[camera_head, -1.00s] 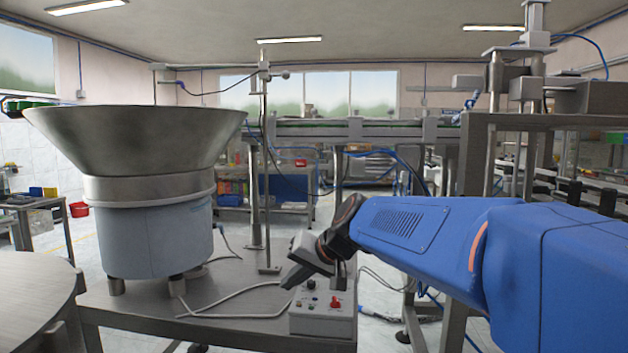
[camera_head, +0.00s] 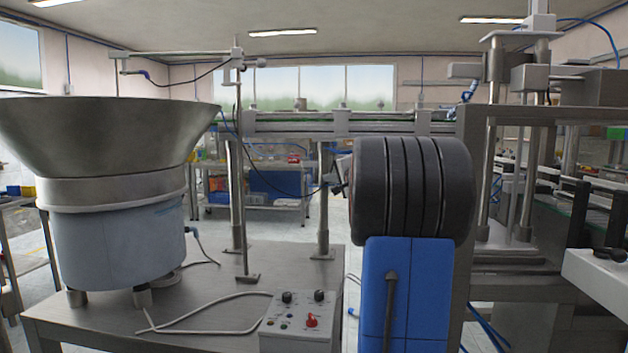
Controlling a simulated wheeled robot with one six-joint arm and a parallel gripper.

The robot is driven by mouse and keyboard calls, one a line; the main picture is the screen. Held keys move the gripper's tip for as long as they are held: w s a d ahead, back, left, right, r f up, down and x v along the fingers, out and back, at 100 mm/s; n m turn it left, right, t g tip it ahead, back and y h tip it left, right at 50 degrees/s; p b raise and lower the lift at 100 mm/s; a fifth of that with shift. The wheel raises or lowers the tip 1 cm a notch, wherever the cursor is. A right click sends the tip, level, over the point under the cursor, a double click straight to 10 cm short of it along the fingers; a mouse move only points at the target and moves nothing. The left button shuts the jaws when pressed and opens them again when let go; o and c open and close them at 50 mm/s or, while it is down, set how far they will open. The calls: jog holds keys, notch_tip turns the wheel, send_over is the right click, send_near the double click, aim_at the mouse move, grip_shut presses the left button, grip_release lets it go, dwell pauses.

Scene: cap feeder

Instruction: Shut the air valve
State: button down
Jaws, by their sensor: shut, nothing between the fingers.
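I cannot make out the air valve with certainty. My arm stands upright right of centre, with a blue link below the joint. It hides what lies behind it, and my gripper does not show clearly.
A steel bowl feeder (camera_head: 105,140) stands left on a metal table (camera_head: 215,300). A conveyor (camera_head: 300,122) runs behind. A steel-framed machine (camera_head: 490,180) stands right.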

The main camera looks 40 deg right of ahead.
aim_at(309, 178)
jog(key=x, duration=1.3)
jog(key=shift+w+f, duration=0.15)
jog(key=shift+w, duration=0.05)
